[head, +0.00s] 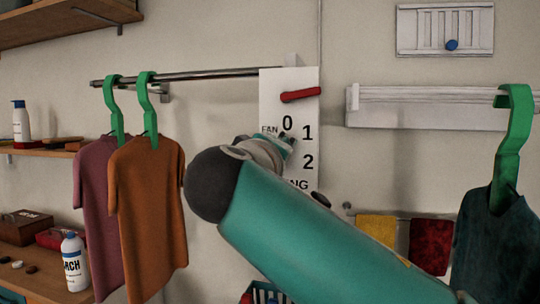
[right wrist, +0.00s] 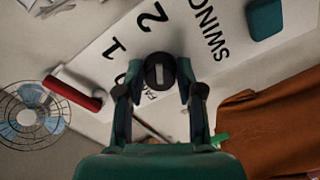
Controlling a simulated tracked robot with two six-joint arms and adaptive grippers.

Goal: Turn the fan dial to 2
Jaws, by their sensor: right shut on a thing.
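A white panel (head: 270,95) on the wall carries the numbers 0, 1 and 2 and the words FAN and SWING, partly covered by my right arm. My right gripper (head: 283,145) is at the panel beside the FAN lettering and hides the dial in the head view. In the right wrist view the fingers of the gripper (right wrist: 160,92) are shut on the round black dial (right wrist: 160,70), one on each side. The dial has a short pale mark; I cannot tell which number it points to. My left gripper is out of view.
A red lever (head: 301,95) sits on the panel above the numbers. Shirts on green hangers (head: 147,190) hang from a rail (head: 190,76) at left, and a dark shirt (head: 495,240) hangs at right. A bottle (head: 75,262) stands at lower left.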

